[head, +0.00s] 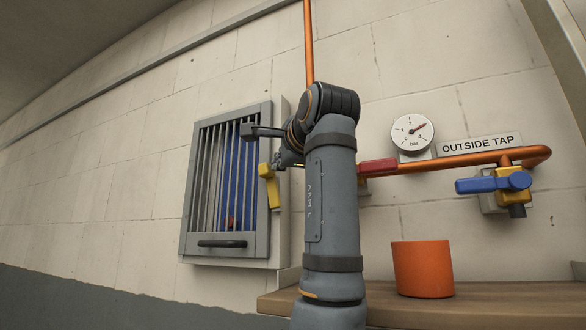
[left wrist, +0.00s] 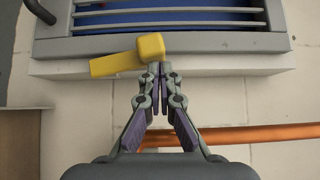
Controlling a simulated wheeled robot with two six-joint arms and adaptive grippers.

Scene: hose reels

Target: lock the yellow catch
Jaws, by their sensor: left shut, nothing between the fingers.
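The yellow catch (head: 268,186) is on the right edge of the grey barred cabinet door (head: 262,225). In the head view its arm hangs down along that edge. In the left wrist view the catch (left wrist: 128,57) has a block at its right end and a flat arm reaching left. My left gripper (left wrist: 158,72) is shut and empty, its fingertips right at the block end of the catch; I cannot tell if they touch. In the head view the left gripper (head: 284,161) is partly hidden behind my arm. My right gripper is not in view.
A red-handled valve (head: 378,166) sits on the orange copper pipe (head: 450,160), just right of my left arm. A gauge (head: 412,132) and a blue-handled tap (head: 492,183) are further right. An orange pot (head: 422,269) stands on the wooden shelf (head: 500,300).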

